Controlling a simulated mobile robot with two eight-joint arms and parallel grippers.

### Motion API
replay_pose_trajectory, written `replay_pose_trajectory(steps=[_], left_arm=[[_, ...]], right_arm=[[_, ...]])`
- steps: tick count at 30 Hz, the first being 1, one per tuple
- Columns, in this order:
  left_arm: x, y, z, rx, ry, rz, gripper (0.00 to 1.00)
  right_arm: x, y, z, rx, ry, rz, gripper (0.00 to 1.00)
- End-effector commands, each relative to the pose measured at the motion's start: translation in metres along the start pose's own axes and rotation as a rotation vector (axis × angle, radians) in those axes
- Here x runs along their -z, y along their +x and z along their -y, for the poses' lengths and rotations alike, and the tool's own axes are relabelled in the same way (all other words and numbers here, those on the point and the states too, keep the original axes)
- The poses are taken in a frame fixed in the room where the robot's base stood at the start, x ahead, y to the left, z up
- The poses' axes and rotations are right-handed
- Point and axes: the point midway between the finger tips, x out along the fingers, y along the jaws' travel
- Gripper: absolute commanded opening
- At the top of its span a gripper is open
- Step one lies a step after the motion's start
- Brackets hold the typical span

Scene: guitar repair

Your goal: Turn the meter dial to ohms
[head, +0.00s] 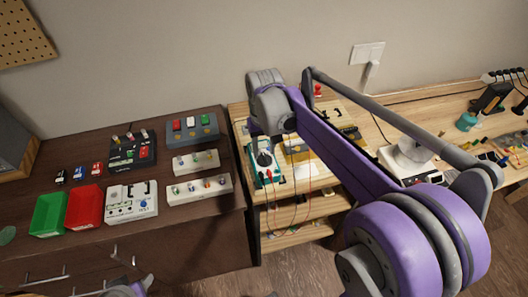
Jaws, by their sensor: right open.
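The meter (273,177) is a teal-edged device with a dark upper part and leads hanging from it. It lies near the left end of the light wooden bench. My right gripper (261,143) is open and points down just above the upper part of the meter. It hides part of the meter, and I cannot tell whether it touches the dial. The dial's setting is too small to read. A piece of my left arm shows at the bottom edge, and its jaw state cannot be made out.
A green bin (48,213), a red bin (84,207) and several small parts racks stand on the dark cabinet (205,220) at left. A white device (410,160) stands farther right on the bench. My right arm crosses above the bench.

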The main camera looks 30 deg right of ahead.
Motion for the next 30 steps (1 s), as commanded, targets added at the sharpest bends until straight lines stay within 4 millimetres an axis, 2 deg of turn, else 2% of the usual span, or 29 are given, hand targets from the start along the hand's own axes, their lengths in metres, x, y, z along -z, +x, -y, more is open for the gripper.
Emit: replay_pose_trajectory(steps=[5, 14, 21, 22, 30], left_arm=[[-0.0008, 0.001, 0.0, 0.0, 0.0, 0.001, 0.5], [-0.0008, 0.001, 0.0, 0.0, 0.0, 0.001, 0.5], [-0.0008, 0.001, 0.0, 0.0, 0.0, 0.001, 0.5], [-0.0008, 0.001, 0.0, 0.0, 0.0, 0.001, 0.5], [-0.0008, 0.001, 0.0, 0.0, 0.0, 0.001, 0.5]], right_arm=[[-0.0001, 0.0142, 0.0002, 0.0, 0.0, 0.0, 0.46], [-0.0001, 0.0158, 0.0002, 0.0, 0.0, 0.0, 0.46], [-0.0002, 0.0157, 0.0001, 0.0, 0.0, 0.0, 0.02], [-0.0002, 0.0157, 0.0001, 0.0, 0.0, 0.0, 0.0], [-0.0002, 0.0156, 0.0001, 0.0, -0.001, 0.0, 0.0]])
